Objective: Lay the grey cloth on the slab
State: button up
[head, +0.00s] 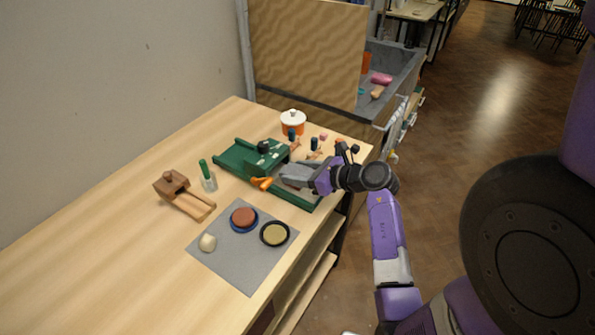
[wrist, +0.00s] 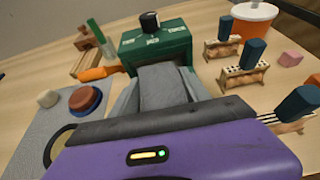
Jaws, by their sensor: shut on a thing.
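My gripper (head: 308,179) is over the green press-like device (head: 240,158) on the bench. It is shut on a grey cloth (wrist: 165,88), which hangs in folds ahead of the jaws, over the bed of the device. The cloth also shows in the head view (head: 294,174). The device has a black knob on top and an orange handle (wrist: 97,73) at its left. I cannot make out a separate slab; the cloth and gripper hide most of the bed. Whether the cloth touches the bed is unclear.
A grey mat (head: 245,270) at the front holds a red-brown disc (head: 243,217), a black-rimmed dish (head: 275,233) and a pale lump (head: 208,242). A wooden tool (head: 180,190) lies left. An orange pot (head: 292,124) and several teal-handled tools stand behind. The bench's left is clear.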

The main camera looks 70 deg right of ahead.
jog(key=o, duration=1.4)
jog(key=shift+o, duration=0.2)
jog(key=b+v, duration=0.1)
jog(key=v, duration=0.7)
